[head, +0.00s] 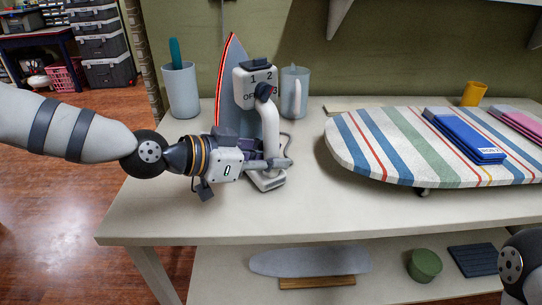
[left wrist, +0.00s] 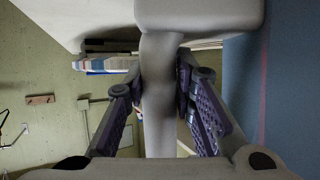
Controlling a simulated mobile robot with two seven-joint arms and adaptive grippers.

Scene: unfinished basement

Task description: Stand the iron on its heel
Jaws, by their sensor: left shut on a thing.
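The iron stands upright near the left end of the table (head: 300,208). Its blue soleplate with a red edge (head: 231,70) faces away to the back left, tip up. Its white body carries a dial marked 1, 2, 3 and OFF. My left gripper (head: 270,160) is shut around the lower part of the white handle (head: 271,125). In the left wrist view the handle (left wrist: 158,75) sits between both fingers, with the soleplate (left wrist: 245,85) to the right. My right gripper is out of view.
A grey cup with a teal item (head: 181,92) and a grey jug (head: 294,92) stand behind the iron. A striped ironing board (head: 390,150) with folded blue cloth (head: 462,135) fills the right. The tabletop in front is clear. A lower shelf holds a green pot (head: 424,265).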

